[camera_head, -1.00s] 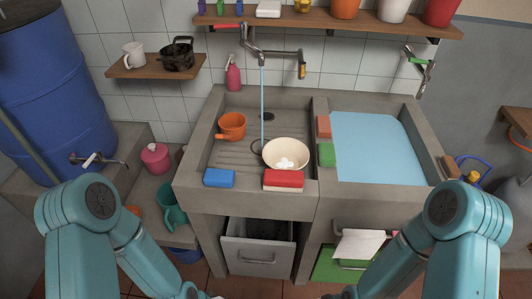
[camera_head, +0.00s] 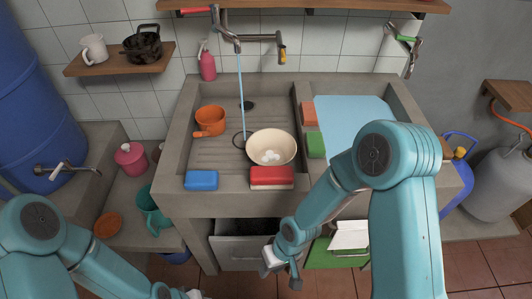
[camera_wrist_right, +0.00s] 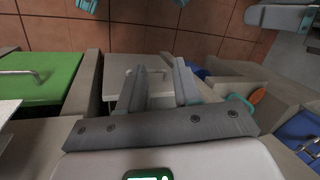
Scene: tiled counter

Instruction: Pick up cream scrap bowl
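The cream bowl (camera_head: 259,141) sits upright in the left sink basin, near its front edge, with small white scraps (camera_head: 270,156) inside. My right gripper (camera_head: 295,279) is low in front of the sink, below and clear of the bowl. The bowl does not show in that view. My left gripper (camera_head: 190,294) is barely in view at the bottom edge, and its fingers cannot be made out.
A red sponge block (camera_head: 272,178) and blue one (camera_head: 201,180) lie on the front ledge. An orange pot (camera_head: 210,119) stands left of the bowl. Water (camera_head: 241,95) runs from the tap (camera_head: 228,35) behind it. A grey drawer (camera_head: 238,251) is below the sink.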

